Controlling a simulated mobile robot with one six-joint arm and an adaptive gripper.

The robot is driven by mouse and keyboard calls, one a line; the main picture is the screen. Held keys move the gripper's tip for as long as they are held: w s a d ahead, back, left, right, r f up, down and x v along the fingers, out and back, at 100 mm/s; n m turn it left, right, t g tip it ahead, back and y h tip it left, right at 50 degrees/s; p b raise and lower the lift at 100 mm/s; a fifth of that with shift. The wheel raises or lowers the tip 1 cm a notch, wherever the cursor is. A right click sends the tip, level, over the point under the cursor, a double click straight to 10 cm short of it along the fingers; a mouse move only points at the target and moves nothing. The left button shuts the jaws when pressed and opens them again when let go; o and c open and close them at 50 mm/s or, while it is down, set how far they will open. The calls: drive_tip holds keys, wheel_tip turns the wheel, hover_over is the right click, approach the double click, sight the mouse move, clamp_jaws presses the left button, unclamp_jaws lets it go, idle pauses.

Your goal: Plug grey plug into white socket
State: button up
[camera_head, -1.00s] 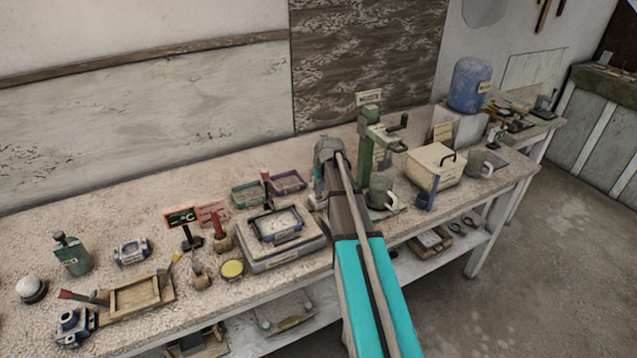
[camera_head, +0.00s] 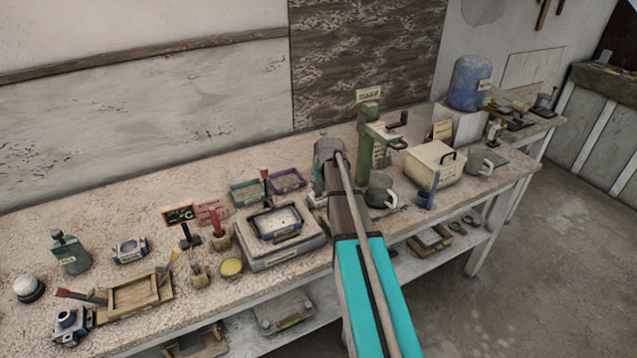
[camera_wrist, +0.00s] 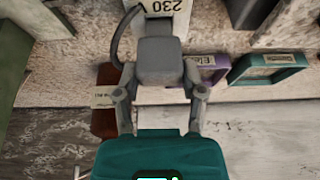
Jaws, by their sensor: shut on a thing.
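In the wrist view, my gripper (camera_wrist: 161,84) has its two grey fingers closed on the sides of a grey plug (camera_wrist: 163,62). A dark cable curves up on the left of the plug. A white piece marked "230" (camera_wrist: 163,7), seen upside down, is just beyond the plug at the top edge; it looks like the white socket, mostly hidden or cut off. I cannot tell whether the plug touches it.
A purple tray (camera_wrist: 208,72) and a green tray (camera_wrist: 268,68) lie right of the plug in the wrist view. A reddish-brown block (camera_wrist: 106,95) is close on the left. In the head view, a green press stand (camera_head: 369,140) and a scale (camera_head: 276,225) flank my arm.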

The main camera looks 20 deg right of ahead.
drive_tip(key=shift+f+b, duration=1)
drive_tip(key=shift+f, duration=0.1)
drive_tip(key=o, duration=1.2)
drive_tip(key=shift+r, duration=0.1)
drive_tip(key=shift+r+p, duration=1.95)
drive_tip(key=shift+p, duration=0.1)
